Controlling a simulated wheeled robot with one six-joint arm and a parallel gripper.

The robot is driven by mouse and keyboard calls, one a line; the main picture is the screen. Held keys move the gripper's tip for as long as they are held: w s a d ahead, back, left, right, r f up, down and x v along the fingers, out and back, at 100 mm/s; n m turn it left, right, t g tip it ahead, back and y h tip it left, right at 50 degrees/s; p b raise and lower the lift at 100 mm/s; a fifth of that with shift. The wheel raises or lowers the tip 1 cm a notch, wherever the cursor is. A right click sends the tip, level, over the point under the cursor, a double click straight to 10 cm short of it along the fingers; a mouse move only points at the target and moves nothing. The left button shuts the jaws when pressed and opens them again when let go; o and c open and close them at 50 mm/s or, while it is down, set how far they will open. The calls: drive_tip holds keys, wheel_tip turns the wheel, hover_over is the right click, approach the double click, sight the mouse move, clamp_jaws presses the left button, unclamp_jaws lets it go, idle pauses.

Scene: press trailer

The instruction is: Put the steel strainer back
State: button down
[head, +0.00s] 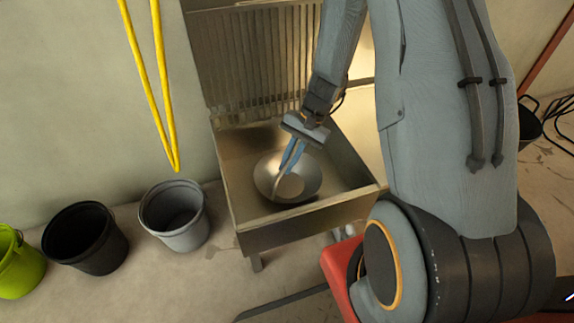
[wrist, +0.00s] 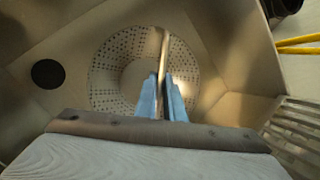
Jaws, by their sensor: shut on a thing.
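The steel strainer (head: 306,171) is a shallow round bowl inside the metal sink (head: 235,185). In the wrist view its perforated face (wrist: 105,75) fills the middle, with a plain round centre. My gripper (head: 290,163) reaches down over the bowl from above. Its two blue fingers (wrist: 163,95) are shut on a thin upright steel strip, which looks like the strainer's handle. The strip runs across the bowl's right part in the wrist view. I cannot tell whether the bowl touches the sink floor.
A dark round drain hole (wrist: 47,74) shows beside the strainer. A ribbed metal panel (head: 255,60) stands behind the sink. Grey (head: 175,215), black (head: 85,238) and lime (head: 18,265) buckets stand to the left. A yellow strap (head: 140,70) hangs above the grey bucket.

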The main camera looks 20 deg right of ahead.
drive_tip(key=shift+f, duration=0.1)
drive_tip(key=c, duration=1.9)
unclamp_jaws()
drive_tip(key=shift+o, duration=0.2)
drive_tip(key=p+v, duration=0.5)
drive_tip(key=v, duration=0.7)
